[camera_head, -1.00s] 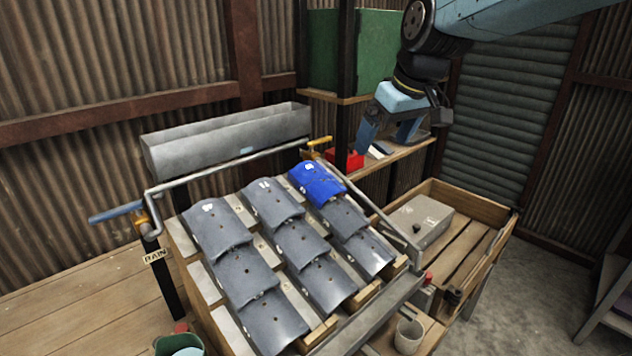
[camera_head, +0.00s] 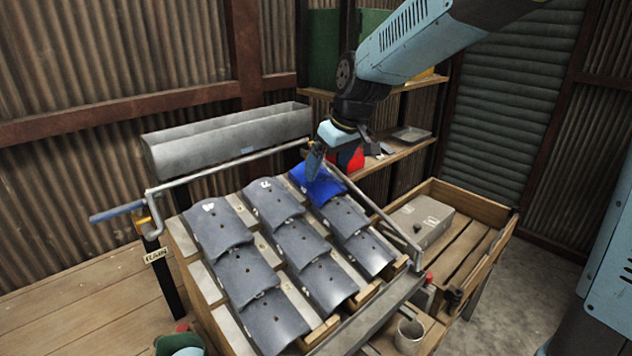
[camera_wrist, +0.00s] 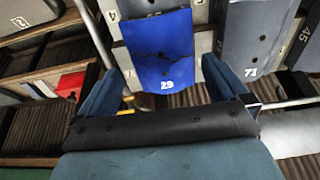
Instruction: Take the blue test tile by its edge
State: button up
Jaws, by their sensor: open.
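The blue test tile (camera_head: 326,187) lies at the top of the right-hand column of grey tiles on the sloped rack. In the wrist view the blue tile (camera_wrist: 160,48) shows a white "29" near its closest edge and a wavy dark line across it. My gripper (camera_head: 315,168) is over the tile's upper end and hides part of it. In the wrist view my gripper (camera_wrist: 161,66) is open, with one finger on each side of the tile's numbered end. Nothing is between the fingers that I can see as gripped; contact cannot be told.
Grey tiles (camera_head: 248,272) fill the rest of the rack. A metal pipe frame (camera_head: 230,165) with a blue-handled crank runs around it. A metal trough (camera_head: 230,130) stands behind. A shelf with a red box (camera_head: 357,160) is close behind my gripper. A wooden crate (camera_head: 480,240) is at right.

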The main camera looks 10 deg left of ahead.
aim_at(322, 177)
jog(key=shift+x, duration=2.8)
jog(key=c, duration=0.8)
jog(key=shift+r, duration=0.15)
jog(key=shift+c, duration=0.2)
